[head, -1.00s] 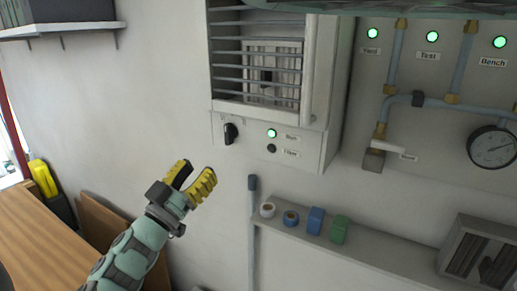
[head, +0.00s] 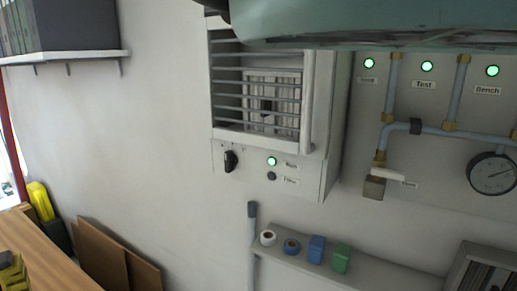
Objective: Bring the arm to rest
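A large teal link of my own arm (head: 370,22) crosses the top right of the view, in front of the upper part of the wall cabinet.
A louvred cabinet (head: 318,170) with a dark knob (head: 231,161) and a lit green lamp hangs mid-wall. Pipes and a gauge (head: 491,173) are at right. A ledge (head: 375,274) holds tape rolls and small boxes. The wooden bench (head: 35,250) is lower left. The wall at left-centre is clear.

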